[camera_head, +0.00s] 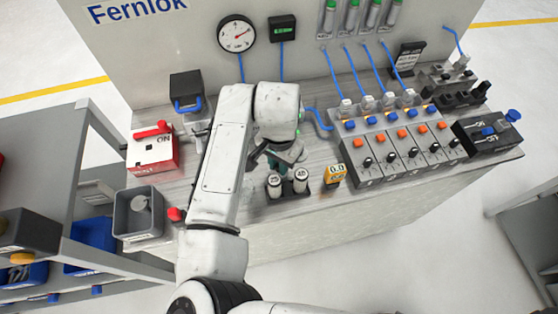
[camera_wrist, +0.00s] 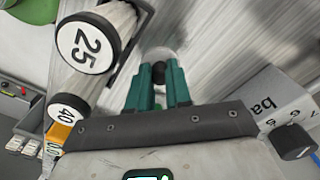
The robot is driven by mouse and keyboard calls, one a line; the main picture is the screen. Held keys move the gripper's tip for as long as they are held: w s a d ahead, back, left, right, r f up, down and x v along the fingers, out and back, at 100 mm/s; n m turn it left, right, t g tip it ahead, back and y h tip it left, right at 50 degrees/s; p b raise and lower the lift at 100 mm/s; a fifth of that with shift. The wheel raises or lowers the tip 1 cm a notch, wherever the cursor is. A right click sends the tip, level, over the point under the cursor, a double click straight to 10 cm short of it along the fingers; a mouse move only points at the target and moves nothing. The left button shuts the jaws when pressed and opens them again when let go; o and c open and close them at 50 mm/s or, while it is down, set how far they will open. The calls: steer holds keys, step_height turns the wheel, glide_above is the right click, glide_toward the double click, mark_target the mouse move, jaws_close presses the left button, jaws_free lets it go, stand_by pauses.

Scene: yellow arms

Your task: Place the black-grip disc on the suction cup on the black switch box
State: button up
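My gripper (camera_wrist: 159,72) has teal fingers and points down at the bench. In the wrist view its fingertips sit close on both sides of a small black grip, which fills the gap. A pale round disc (camera_wrist: 160,55) shows just beyond the tips. In the head view the gripper is behind two upright rollers, and the disc is hidden by the arm. The black switch box (camera_head: 487,138) stands at the bench's right end, far from my gripper. A blue round piece (camera_head: 514,115), seemingly the suction cup, is at its right end.
Rollers marked 25 (camera_wrist: 88,45) and 40 (camera_wrist: 65,110) stand close beside my gripper. A valve panel (camera_head: 400,145) with several blue hoses lies between gripper and switch box. A red-fronted ON box (camera_head: 152,152) stands left.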

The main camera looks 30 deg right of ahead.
steer(key=o, duration=0.4)
steer(key=shift+r, duration=0.1)
